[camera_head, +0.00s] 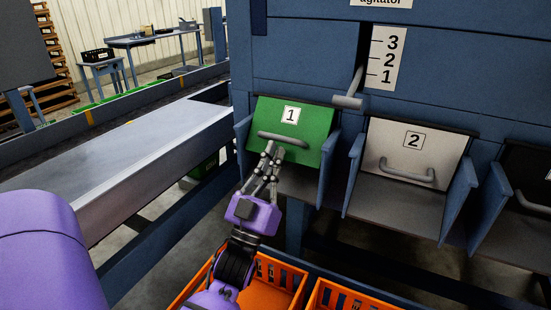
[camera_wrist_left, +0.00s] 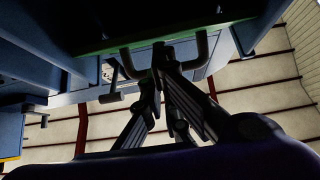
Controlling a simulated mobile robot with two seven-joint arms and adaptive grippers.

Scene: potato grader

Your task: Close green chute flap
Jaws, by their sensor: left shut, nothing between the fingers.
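The green chute flap (camera_head: 308,122), marked 1, hangs over the left chute of the blue machine. It slants outward at the bottom, with the chute floor visible below it. A grey bar handle (camera_head: 284,139) crosses its lower part. My left gripper (camera_head: 270,150) is shut and empty, with its fingertips at or just below the handle; I cannot tell whether they touch. In the left wrist view, the fingers (camera_wrist_left: 162,62) lie near the handle (camera_wrist_left: 203,48), with the flap's green edge (camera_wrist_left: 95,47) behind. My right gripper is not in view.
A white flap (camera_head: 412,145) marked 2 and a black flap (camera_head: 527,172) are to the right. A grey lever (camera_head: 350,95) stands beside a 3-2-1 scale (camera_head: 386,60). Orange crates (camera_head: 275,291) sit below the chutes. A conveyor (camera_head: 130,150) runs at left.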

